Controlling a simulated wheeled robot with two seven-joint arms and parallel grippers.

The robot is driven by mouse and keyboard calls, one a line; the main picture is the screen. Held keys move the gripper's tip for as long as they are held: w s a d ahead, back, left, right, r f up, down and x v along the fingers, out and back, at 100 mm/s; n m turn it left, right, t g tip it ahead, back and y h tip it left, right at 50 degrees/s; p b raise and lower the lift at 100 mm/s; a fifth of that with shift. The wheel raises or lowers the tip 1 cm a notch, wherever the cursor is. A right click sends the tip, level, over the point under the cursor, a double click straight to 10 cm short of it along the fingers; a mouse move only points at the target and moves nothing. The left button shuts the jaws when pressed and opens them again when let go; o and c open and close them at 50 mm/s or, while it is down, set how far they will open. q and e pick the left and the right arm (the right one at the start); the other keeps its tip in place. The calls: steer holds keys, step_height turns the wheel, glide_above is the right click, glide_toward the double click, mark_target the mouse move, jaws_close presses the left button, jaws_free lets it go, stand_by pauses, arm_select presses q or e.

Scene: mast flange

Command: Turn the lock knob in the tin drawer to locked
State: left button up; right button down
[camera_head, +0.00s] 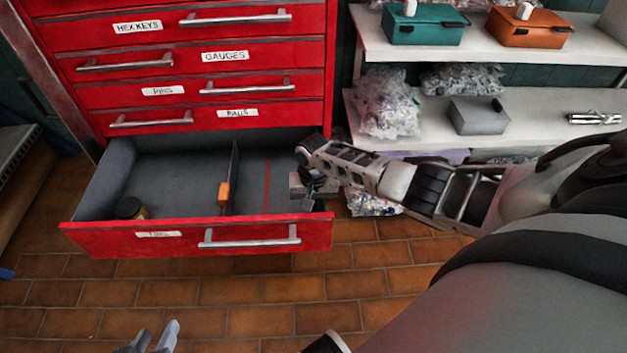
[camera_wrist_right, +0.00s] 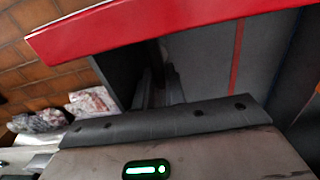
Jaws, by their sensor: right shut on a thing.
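The tin drawer (camera_head: 180,237), red in front and grey inside, stands pulled out at the bottom of the red cabinet. My right gripper (camera_head: 310,200) is down at the drawer's right end, just behind the front panel. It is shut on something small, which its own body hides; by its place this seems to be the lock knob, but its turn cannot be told. In the right wrist view the fingers (camera_wrist_right: 157,88) run into the dark by the drawer wall. My left gripper (camera_head: 150,340) is open and empty at the bottom edge, over the floor.
Closed drawers with bar handles are above. Shelves (camera_head: 520,95) with boxes and bags stand right. The tiled floor in front is clear.

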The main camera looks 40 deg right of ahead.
steer(key=c, duration=1.7)
jaws_free()
steer(key=shift+d, duration=0.1)
step_height(320, 180, up, 8)
steer(key=p, duration=0.9)
